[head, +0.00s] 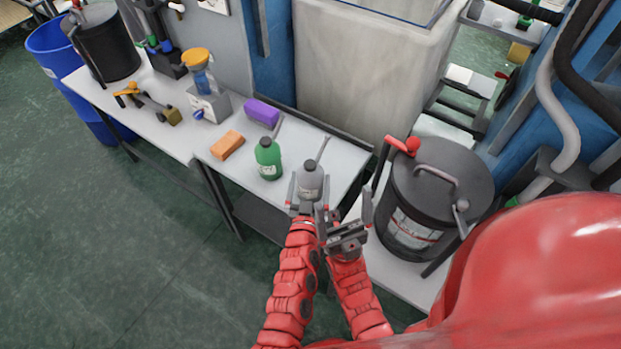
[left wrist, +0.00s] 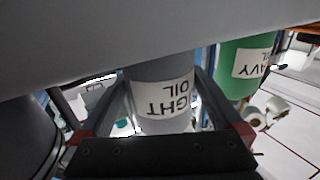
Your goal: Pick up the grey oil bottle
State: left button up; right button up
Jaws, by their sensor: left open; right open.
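The grey oil bottle (head: 309,180) stands upright near the front of the white worktable (head: 208,158). Its white label reads "...GHT OIL", upside down in the left wrist view (left wrist: 163,95). My left gripper (head: 308,190) is open, with one finger on each side of the bottle. In the left wrist view the bottle stands between the open fingers; I cannot tell whether they touch it. My right gripper (head: 344,212) is open and empty, just right of and nearer than the left one.
A green bottle (head: 268,160) stands close left of the grey one. An orange block (head: 227,145) and a purple block (head: 262,113) lie beyond it. A dark lidded pot (head: 425,205) with a red-knobbed handle stands close on the right.

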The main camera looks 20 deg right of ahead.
pick_arm(q)
jog(key=c, duration=1.4)
jog(key=shift+w, duration=0.1)
